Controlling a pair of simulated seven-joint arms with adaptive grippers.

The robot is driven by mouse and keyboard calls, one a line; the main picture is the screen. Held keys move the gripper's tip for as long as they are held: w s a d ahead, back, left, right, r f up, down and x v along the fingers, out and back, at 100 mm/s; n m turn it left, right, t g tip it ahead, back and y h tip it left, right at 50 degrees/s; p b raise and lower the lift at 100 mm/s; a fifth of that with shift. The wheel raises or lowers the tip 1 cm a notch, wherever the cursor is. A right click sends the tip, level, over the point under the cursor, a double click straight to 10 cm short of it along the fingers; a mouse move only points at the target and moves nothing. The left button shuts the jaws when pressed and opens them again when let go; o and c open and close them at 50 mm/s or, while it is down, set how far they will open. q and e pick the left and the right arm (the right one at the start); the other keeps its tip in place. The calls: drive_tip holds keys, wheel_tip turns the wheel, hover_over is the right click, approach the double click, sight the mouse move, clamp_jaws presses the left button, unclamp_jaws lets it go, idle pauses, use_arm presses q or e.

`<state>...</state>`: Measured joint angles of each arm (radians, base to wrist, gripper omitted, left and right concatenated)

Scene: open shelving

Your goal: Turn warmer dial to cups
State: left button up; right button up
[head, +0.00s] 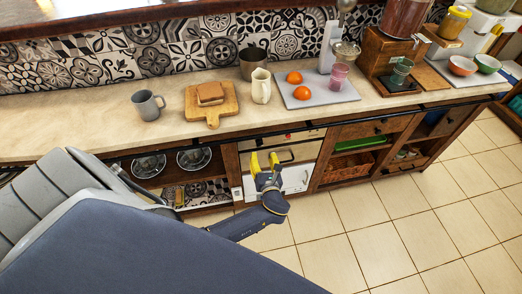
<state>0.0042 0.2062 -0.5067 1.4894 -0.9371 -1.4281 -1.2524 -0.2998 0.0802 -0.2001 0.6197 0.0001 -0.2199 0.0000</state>
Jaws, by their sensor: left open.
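A low built-in unit, probably the warmer, sits under the counter, with a pale upper control panel (305,135) and a white lower front (297,178). Small marks or knobs show on the panel, but they are too small to tell which is the dial or how it is set. My left gripper (264,163), with yellow fingertips, is open and empty in front of the unit's left part. It hides some of the unit's front. I cannot tell whether a finger touches it. My right gripper is not in view.
On the counter (60,128) stand a grey mug (147,105), a wooden board (230,103) with bread, a cream jug (261,88) and a grey tray (330,94) with oranges. Open shelves flank the unit. The tiled floor (375,235) at right is clear.

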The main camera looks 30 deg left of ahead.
use_arm(q)
drive_tip(key=shift+v, duration=2.4)
drive_tip(key=d+f+n+g+h, duration=0.25)
drive_tip(key=f+n+h, duration=0.35)
drive_tip(key=f, duration=0.9)
drive_tip(key=s+d+f+n+g+h, duration=0.1)
drive_tip(key=s+f+n, duration=0.35)
drive_tip(key=f, duration=0.25)
drive_tip(key=s+d+f+n+g+h, duration=0.1)
drive_tip(key=s+f+n+g, duration=0.15)
drive_tip(key=s+f, duration=0.35)
drive_tip(key=s+f+n+g+h, duration=0.1)
drive_tip(key=s+f+n, duration=0.3)
drive_tip(key=s, duration=0.7)
drive_tip(key=s+a+f+n+g+h, duration=0.1)
drive_tip(key=s+f+n, duration=0.4)
drive_tip(key=s, duration=0.7)
drive_tip(key=s+f+n+g+h, duration=0.1)
drive_tip(key=s+f+n+g, duration=0.2)
drive_tip(key=s+f, duration=0.5)
drive_tip(key=s+n, duration=0.1)
drive_tip(key=s, duration=0.3)
drive_tip(key=shift+s+a+n, duration=0.25)
drive_tip(key=shift+a+n, duration=0.15)
